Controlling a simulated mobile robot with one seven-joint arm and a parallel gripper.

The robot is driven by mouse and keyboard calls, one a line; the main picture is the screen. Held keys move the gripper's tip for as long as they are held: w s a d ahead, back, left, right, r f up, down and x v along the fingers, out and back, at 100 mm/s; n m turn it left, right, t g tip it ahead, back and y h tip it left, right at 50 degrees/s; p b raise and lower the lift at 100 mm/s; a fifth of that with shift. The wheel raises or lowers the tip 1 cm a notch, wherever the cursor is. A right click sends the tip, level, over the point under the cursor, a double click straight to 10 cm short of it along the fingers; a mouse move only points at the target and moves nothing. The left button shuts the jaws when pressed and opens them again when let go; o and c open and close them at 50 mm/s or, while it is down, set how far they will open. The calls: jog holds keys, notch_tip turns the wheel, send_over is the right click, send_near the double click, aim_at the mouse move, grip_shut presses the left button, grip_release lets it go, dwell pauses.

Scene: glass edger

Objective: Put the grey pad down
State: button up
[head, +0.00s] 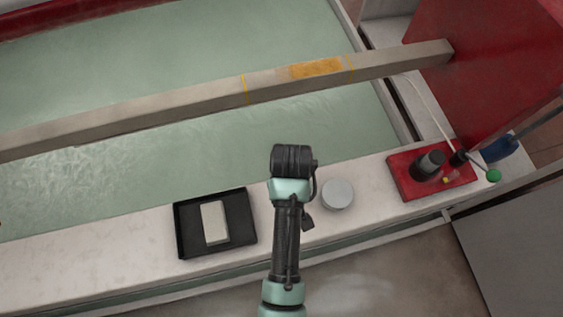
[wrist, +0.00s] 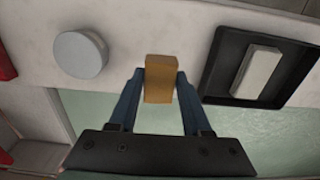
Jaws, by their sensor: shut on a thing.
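My gripper (wrist: 160,82) is shut on an orange-brown block (wrist: 159,80), seen in the wrist view. The block is between its two blue fingers, over the edge of the pale ledge; its height above the ledge is hard to tell. A light grey pad (head: 214,222) lies in a black tray (head: 246,248) on the ledge, left of my arm. In the wrist view the same pad (wrist: 258,72) and tray (wrist: 214,76) are right of my gripper, apart from it. In the head view my arm hides the fingers and the block.
A round grey disc (head: 337,194) sits on the pale ledge (head: 90,235) right of my arm. Further right is a red control box (head: 405,178) with a black knob and a green-tipped lever. Behind the ledge lies green glass (head: 190,150) under a long beam (head: 180,98). The ledge's left part is clear.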

jog(key=f, duration=0.3)
jog(key=shift+a+f, duration=0.2)
jog(key=shift+a, duration=0.05)
jog(key=shift+d+f+b, duration=0.15)
jog(key=shift+f+b, duration=0.4)
jog(key=shift+f, duration=1.7)
jog(key=shift+f, duration=0.1)
jog(key=o, duration=1.2)
